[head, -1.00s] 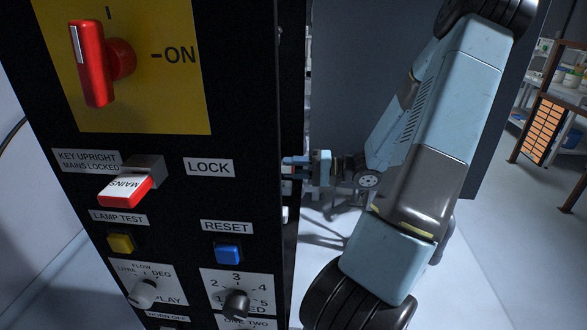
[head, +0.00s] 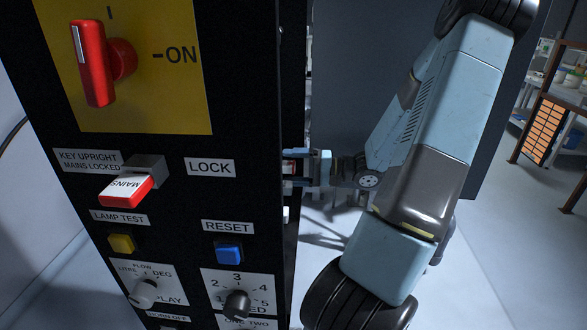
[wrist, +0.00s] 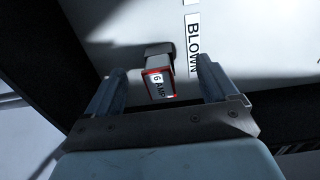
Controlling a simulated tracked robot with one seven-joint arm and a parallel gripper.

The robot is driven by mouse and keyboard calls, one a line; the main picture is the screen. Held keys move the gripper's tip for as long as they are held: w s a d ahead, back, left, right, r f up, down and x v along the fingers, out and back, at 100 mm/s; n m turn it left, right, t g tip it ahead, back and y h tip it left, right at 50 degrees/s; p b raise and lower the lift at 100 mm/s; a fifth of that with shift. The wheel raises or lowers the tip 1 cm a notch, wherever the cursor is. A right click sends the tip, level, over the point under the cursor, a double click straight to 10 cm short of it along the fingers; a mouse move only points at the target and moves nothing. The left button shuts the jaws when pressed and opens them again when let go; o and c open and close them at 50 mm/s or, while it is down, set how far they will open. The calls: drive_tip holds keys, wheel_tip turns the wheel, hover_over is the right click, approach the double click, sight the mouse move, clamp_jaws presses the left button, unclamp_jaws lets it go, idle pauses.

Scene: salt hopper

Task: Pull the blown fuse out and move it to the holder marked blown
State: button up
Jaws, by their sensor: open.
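The fuse (wrist: 159,87), a small block with a red-edged white face reading 6 AMP, shows in the wrist view. Its far end meets a dark grey holder (wrist: 157,51) on the pale panel. A BLOWN label (wrist: 193,45) is on the panel just right of that holder. My gripper (wrist: 158,82) is open, with one finger on each side of the fuse and a visible gap to each. In the head view my gripper (head: 292,168) reaches in at the right edge of the black cabinet, where its fingertips are partly hidden.
The black cabinet front (head: 185,215) carries a red rotary switch (head: 95,63), a red MAINS key (head: 126,190), a yellow lamp-test button (head: 121,243) and a blue reset button (head: 229,253). An orange-fronted rack (head: 541,133) stands far right. Pale floor lies right of the cabinet.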

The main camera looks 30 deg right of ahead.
idle(0.4)
drive_tip(key=shift+v, duration=3)
drive_tip(key=v, duration=1.3)
drive_tip(key=shift+s+d, duration=0.25)
drive_tip(key=shift+d, duration=0.05)
drive_tip(key=shift+s, duration=0.1)
